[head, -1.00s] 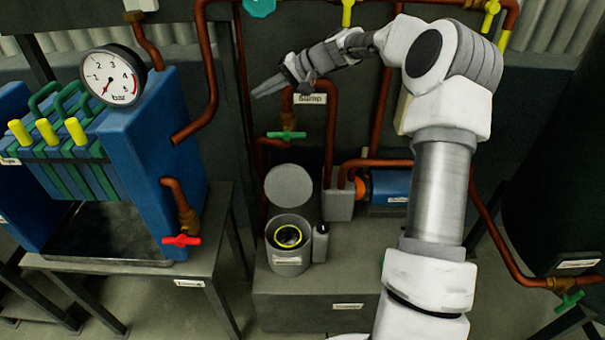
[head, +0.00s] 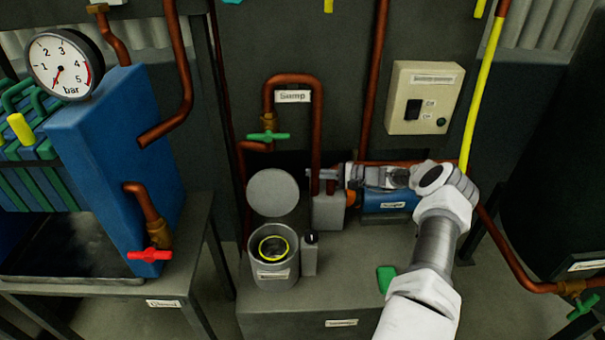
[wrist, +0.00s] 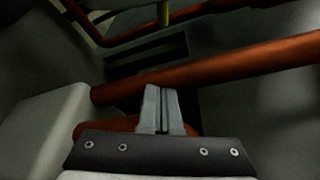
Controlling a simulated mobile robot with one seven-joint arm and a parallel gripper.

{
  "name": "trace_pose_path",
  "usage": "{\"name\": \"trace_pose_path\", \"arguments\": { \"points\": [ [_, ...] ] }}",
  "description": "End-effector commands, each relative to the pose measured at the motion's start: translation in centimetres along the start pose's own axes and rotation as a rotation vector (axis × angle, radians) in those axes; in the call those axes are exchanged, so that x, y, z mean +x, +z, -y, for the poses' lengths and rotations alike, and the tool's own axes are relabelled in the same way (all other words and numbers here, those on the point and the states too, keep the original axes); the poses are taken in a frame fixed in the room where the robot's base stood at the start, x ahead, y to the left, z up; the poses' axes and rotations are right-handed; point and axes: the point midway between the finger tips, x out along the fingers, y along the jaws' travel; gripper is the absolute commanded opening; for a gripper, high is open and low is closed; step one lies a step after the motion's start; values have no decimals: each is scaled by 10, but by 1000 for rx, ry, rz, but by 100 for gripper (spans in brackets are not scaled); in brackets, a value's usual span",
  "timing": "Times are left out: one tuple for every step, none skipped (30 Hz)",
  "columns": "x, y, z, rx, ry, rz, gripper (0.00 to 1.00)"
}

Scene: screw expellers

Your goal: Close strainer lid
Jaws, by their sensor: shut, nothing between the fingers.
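The strainer (head: 273,273) is a grey cylinder on the grey base, with a yellow-rimmed opening inside it. Its round grey lid (head: 273,193) stands open, raised at the back of the strainer. My gripper (head: 336,181) is to the right of the lid, near the grey block and the blue pump, and it looks small and partly blends with the pipes there. In the wrist view, my gripper (wrist: 163,95) shows its two fingers together with nothing between them, in front of a copper pipe. The strainer and lid do not clearly show in the wrist view.
A blue pump (head: 388,199) and a grey block (head: 328,212) stand right of the strainer. Copper pipes (head: 316,135) rise behind it, with a green valve handle (head: 267,136). The blue filter press (head: 120,150) is at left.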

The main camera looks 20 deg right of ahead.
Motion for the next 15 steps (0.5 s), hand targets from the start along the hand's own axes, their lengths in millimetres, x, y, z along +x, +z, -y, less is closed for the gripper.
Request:
{"name": "trace_pose_path", "arguments": {
  "points": [
    [10,0,-2,0,1,3,0],
    [16,0,-2,0,1,4,0],
    [24,0,-2,-1,1,5,0],
    [31,0,-2,-1,2,4,0],
    [38,0,-2,-2,2,5,0],
    [47,0,-3,-2,2,5,0],
    [54,0,-3,-2,2,4,0],
    [60,0,-3,-2,2,4,0],
    [69,0,-3,-1,2,4,0],
    [76,0,-3,-1,2,4,0],
    [82,0,-3,-1,2,3,0],
    [91,0,-3,-1,2,5,0],
    [88,2,0,-1,1,1,0],
    [85,6,2,-1,0,0,0],
    [83,9,2,-1,0,-1,0]
  ]
}}
